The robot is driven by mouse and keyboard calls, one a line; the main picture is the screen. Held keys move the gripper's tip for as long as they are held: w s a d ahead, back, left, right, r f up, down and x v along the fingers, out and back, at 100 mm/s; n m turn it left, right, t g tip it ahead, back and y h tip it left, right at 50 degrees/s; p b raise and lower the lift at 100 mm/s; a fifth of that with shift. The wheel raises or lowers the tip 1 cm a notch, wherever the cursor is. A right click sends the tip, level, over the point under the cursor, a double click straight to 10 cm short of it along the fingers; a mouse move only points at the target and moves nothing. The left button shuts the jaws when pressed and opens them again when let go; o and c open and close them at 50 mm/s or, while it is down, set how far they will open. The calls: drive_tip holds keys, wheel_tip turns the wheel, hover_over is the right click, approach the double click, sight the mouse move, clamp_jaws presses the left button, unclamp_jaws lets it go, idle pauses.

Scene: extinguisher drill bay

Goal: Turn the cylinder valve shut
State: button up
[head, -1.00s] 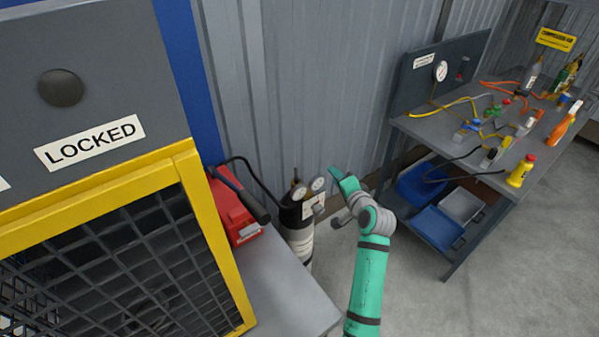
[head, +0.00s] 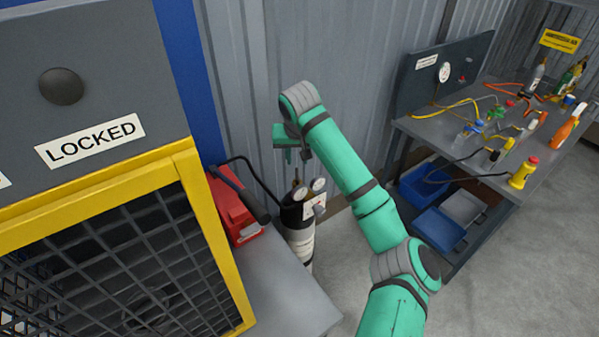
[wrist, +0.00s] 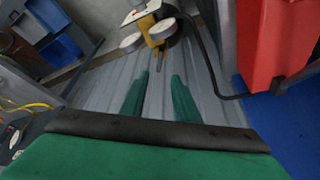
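The gas cylinder (head: 300,238) stands upright on the floor against the corrugated wall, black at the top and pale below. Two round gauges (head: 318,184) sit at its head. In the wrist view its brass valve (wrist: 158,30) shows at the top, with a dark stem pointing toward my fingers. My gripper (head: 295,157) is just above the cylinder's head, pointing down. In the wrist view my gripper's two green fingers (wrist: 162,88) are apart with nothing between them, short of the valve. The fingers do not appear to touch it.
A red case (head: 236,210) with a black hose stands left of the cylinder on a grey surface (head: 290,300). A yellow-framed mesh cage (head: 215,230) is further left. A workbench (head: 465,150) with bottles and hoses is at the right, with blue trays (head: 438,229) below.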

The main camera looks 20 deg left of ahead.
sight(297, 174)
drive_tip(key=x, duration=1)
drive_tip(key=shift+w+f, duration=0.1)
drive_tip(key=shift+f, duration=0.25)
drive_tip(key=shift+c, duration=0.7)
clamp_jaws()
